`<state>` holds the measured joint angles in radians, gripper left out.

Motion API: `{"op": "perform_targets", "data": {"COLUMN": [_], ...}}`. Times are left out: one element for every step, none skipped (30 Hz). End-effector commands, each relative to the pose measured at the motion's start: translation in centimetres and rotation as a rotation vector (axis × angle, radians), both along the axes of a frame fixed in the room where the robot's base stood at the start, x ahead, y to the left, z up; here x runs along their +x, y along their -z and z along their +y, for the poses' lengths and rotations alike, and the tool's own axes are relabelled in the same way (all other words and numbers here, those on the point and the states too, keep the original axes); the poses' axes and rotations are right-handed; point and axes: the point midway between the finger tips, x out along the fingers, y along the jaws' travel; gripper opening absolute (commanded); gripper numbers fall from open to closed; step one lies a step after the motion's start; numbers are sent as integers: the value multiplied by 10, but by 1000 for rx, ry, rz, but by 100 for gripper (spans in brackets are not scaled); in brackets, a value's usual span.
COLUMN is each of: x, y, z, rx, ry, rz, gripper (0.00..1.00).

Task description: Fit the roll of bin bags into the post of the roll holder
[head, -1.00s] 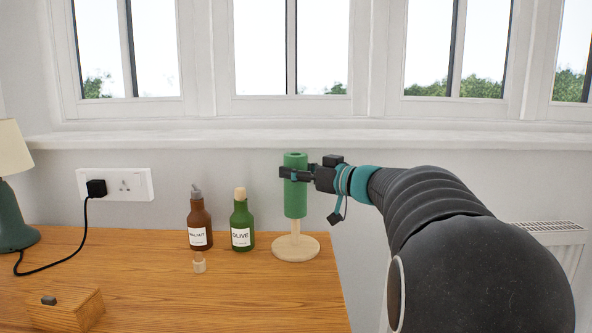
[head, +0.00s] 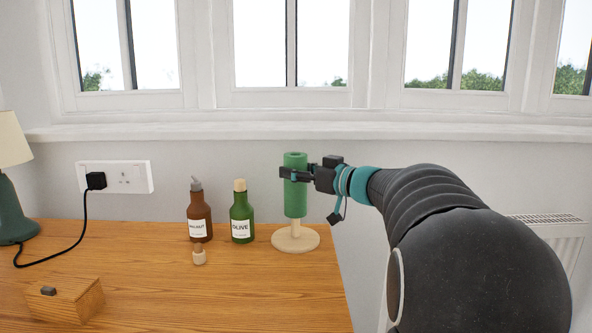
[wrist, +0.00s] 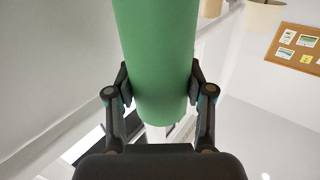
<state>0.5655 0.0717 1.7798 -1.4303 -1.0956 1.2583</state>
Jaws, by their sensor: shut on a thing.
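The roll of bin bags is a green upright cylinder (head: 295,203) with a hole in its top, in the head view. My gripper (head: 290,175) is shut on its upper part. In the wrist view the green roll (wrist: 158,60) sits between the two fingers (wrist: 160,95). The roll holder has a round pale wooden base (head: 296,240) on the table, directly below the roll in the head view. A short pale stretch of its post (head: 296,224) shows between the roll's lower end and the base. The rest of the post is hidden, and I cannot tell whether it is inside the roll or behind it.
A brown bottle (head: 200,215) and a green bottle (head: 242,215) stand left of the holder, with a small wooden piece (head: 199,257) in front. A wooden box (head: 72,300) and a lamp (head: 12,190) are further left. The table's right edge (head: 340,285) is near the holder.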

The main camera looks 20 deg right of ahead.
Motion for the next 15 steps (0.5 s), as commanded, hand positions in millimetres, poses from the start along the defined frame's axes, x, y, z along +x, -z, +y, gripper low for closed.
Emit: {"op": "perform_targets", "data": {"x": [0, 0, 0, 0, 0, 0, 0, 0, 0, 0, 0, 0, 0, 0, 0], "y": [1, 2, 3, 3, 4, 5, 5, 6, 7, 8, 8, 9, 10, 10, 11], "z": [0, 0, 0, 0, 0, 0, 0, 0, 0, 0, 0, 0, 0, 0, 0], "rx": [0, 0, 0, -1, -1, -1, -1, -1, -1, -1, -1, -1, -1, -1, -1], "ry": [0, 0, 0, 0, 0, 0, 0, 0, 0, 0, 0, 0, 0, 0, 0], "rz": [-1, 0, -1, 0, 0, 0, 0, 0, 0, 0, 0, 0, 0, 0, 0], "gripper": [12, 12, 12, 12, 12, 12, 12, 12, 12, 12, 12, 12, 12, 12, 12]}}
